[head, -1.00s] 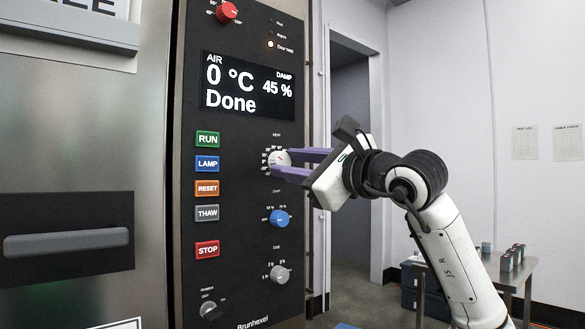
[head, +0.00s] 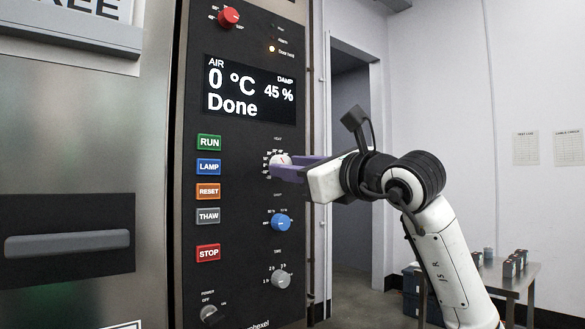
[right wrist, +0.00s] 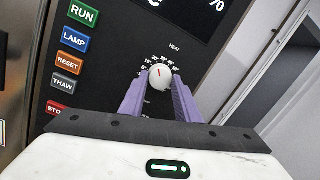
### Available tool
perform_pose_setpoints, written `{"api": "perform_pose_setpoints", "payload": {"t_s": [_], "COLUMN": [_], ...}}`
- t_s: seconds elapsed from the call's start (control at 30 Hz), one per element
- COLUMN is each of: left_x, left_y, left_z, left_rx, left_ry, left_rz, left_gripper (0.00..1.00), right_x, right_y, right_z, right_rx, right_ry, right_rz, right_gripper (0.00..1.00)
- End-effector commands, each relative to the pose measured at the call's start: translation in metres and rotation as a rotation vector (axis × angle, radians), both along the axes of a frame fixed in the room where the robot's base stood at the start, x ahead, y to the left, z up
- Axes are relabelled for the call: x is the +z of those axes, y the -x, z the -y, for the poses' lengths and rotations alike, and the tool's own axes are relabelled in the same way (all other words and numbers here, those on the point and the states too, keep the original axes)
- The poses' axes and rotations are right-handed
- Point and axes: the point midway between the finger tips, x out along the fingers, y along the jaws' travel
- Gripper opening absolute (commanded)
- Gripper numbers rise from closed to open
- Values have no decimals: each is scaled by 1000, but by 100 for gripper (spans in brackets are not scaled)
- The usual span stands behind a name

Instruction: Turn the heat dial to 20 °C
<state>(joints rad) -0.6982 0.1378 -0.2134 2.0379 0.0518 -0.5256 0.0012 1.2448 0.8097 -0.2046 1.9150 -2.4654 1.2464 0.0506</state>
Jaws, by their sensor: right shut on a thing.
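The heat dial (head: 280,160) is a white knob with a red mark, ringed by a printed scale under the word HEAT. It sits on the dark control panel below the display. My right gripper (head: 276,170) has its purple fingers on either side of the knob and is shut on it. In the right wrist view the heat dial (right wrist: 160,76) lies between the fingertips, its red mark pointing up and slightly left. The display (head: 249,88) reads AIR 0 °C, DAMP 45 %, Done. My left gripper is not in view.
A blue damp knob (head: 281,223) and a grey time knob (head: 280,279) sit below the heat dial. A column of coloured buttons (head: 208,193) stands left of it, and a red knob (head: 228,17) above. A metal table (head: 518,279) with small items stands at the right.

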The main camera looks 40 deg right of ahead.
Motion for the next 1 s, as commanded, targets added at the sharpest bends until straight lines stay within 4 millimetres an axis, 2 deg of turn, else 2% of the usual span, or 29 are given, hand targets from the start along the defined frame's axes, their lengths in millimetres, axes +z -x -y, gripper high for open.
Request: {"api": "perform_pose_setpoints", "payload": {"t_s": [0.13, 0.17, 0.27, 0.53, 0.67, 1.0], "left_x": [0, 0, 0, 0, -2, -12], "left_y": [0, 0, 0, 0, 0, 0], "left_z": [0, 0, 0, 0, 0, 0], "left_rx": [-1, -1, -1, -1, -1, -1], "left_ry": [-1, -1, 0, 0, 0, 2], "left_rz": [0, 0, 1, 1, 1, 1], "left_gripper": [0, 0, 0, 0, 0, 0], "right_x": [-1, -1, -1, -1, -1, -9], "right_y": [0, 0, 0, 0, 9, 72], "right_z": [0, 0, 0, 0, 1, 4], "right_rx": [0, 0, 1, 0, -2, -2], "right_ry": [1, 1, 1, 1, 2, 4], "right_rz": [-4, -4, -3, -1, 2, 1], "right_gripper": [7, 33, 48, 48, 48, 48]}}
